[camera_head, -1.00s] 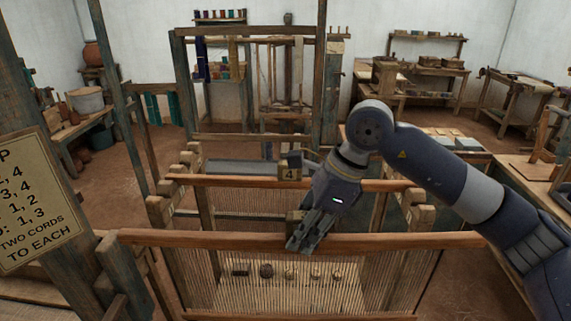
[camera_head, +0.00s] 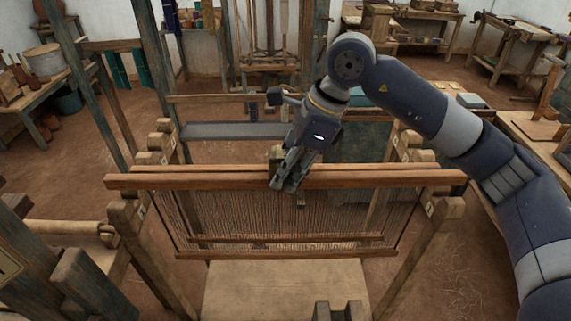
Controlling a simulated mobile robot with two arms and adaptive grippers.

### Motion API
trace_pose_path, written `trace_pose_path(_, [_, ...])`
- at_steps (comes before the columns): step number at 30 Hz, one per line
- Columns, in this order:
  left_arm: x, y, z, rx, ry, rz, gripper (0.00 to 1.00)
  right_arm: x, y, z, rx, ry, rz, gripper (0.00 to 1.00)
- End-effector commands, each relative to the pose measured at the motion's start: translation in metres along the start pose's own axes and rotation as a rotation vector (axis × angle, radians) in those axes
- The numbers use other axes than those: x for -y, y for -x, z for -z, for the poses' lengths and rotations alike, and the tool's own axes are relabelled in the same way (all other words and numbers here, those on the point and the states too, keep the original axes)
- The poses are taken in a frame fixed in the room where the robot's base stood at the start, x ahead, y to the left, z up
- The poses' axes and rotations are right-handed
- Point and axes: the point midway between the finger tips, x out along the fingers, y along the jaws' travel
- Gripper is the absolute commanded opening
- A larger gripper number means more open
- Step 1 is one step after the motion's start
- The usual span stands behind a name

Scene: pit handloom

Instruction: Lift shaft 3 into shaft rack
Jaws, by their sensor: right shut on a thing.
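A wooden shaft (camera_head: 375,181) spans the middle of the view, with a long top bar, a curtain of cord heddles (camera_head: 240,215) and a lower bar (camera_head: 285,255). I take it for shaft 3, but read no number on it. My right gripper (camera_head: 286,182) is shut on the middle of its top bar, from above. Another bar (camera_head: 215,169) runs close behind it. The shaft's ends lie over or near the notched wooden rack posts, left (camera_head: 128,215) and right (camera_head: 445,207); whether they touch is unclear. My left gripper is not in view.
A pale board (camera_head: 285,288) lies below the shaft. A dark forked piece (camera_head: 338,311) at the lower edge is unclear. Blue-grey timbers (camera_head: 85,285) and a cloth-wrapped beam (camera_head: 55,228) stand at left. A bench (camera_head: 530,125) is at right. A loom frame stands behind.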

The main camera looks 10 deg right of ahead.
Motion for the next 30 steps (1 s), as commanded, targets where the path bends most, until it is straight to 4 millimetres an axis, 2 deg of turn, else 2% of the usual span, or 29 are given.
trace_pose_path(3, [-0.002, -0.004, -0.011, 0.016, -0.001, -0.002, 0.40, 0.000, -0.005, 0.002, 0.001, 0.000, 0.001, 0.00])
trace_pose_path(7, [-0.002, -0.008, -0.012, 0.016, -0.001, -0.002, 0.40, 0.000, -0.013, 0.005, 0.001, 0.000, 0.000, 0.00])
trace_pose_path(18, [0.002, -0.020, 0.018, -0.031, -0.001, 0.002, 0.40, 0.000, -0.036, 0.015, 0.001, 0.000, 0.001, 0.00])
trace_pose_path(30, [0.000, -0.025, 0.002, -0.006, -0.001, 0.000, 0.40, 0.000, -0.048, 0.020, 0.001, 0.000, 0.000, 0.00])
